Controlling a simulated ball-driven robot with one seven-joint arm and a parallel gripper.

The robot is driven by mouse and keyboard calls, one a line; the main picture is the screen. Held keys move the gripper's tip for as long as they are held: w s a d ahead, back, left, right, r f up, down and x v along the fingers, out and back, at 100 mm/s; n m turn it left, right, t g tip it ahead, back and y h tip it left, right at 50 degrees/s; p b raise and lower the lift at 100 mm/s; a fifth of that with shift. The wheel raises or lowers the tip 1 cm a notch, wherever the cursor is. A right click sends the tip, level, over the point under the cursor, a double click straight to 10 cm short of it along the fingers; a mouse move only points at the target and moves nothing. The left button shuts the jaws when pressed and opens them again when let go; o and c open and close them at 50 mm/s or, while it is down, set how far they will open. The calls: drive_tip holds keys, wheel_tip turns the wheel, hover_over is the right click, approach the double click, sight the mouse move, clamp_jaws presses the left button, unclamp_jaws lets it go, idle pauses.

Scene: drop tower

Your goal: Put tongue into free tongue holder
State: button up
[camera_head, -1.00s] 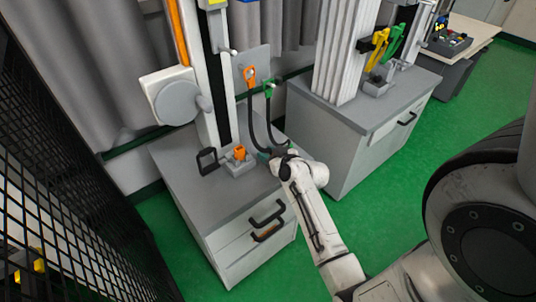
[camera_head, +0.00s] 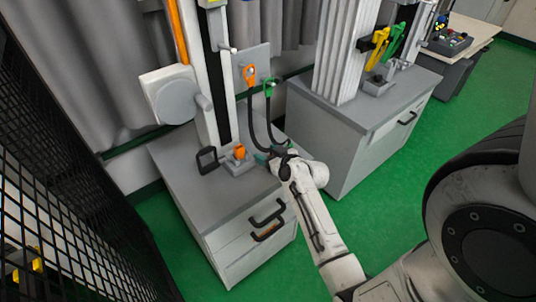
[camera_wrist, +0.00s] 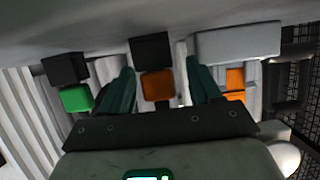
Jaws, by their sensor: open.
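No part is marked as the tongue or holder, so I cannot tell which they are. In the head view, an orange-ended piece (camera_head: 250,75) and a green-ended piece (camera_head: 268,86) hang at a grey plate (camera_head: 252,62), with black looped parts below. An orange piece (camera_head: 239,151) sits on a small grey block (camera_head: 238,166) on the left cabinet. My gripper (camera_head: 264,157) is above that cabinet's right side, partly hidden by my wrist. In the wrist view, my gripper (camera_wrist: 158,75) is open. An orange block with a black top (camera_wrist: 157,85) shows between the fingers; I cannot tell whether they touch it.
The left cabinet (camera_head: 215,215) carries a tall column (camera_head: 208,100). The right cabinet (camera_head: 375,125) carries a white ribbed column (camera_head: 342,50) and yellow and green handles (camera_head: 388,47). A black mesh fence (camera_head: 65,190) stands at left. Green floor (camera_head: 385,190) is open between.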

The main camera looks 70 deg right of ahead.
drive_tip(key=v, duration=1.1)
drive_tip(key=shift+w, duration=0.1)
drive_tip(key=w+a+f+n+g+y, duration=0.2)
drive_tip(key=w+a+f+y, duration=0.15)
drive_tip(key=a, duration=0.55)
drive_tip(key=s+a+f+n+g+y, duration=0.1)
drive_tip(key=s+a+g, duration=0.3)
drive_tip(key=a, duration=0.5)
drive_tip(key=s+a+f+n+g+y, duration=0.1)
drive_tip(key=s+a+g, duration=0.3)
drive_tip(key=a, duration=0.5)
drive_tip(key=shift+s+a+f+n+g+y, duration=0.2)
drive_tip(key=shift+a+n+g+y, duration=0.1)
drive_tip(key=shift+n+y, duration=0.5)
drive_tip(key=shift+c, duration=0.4)
idle(0.7)
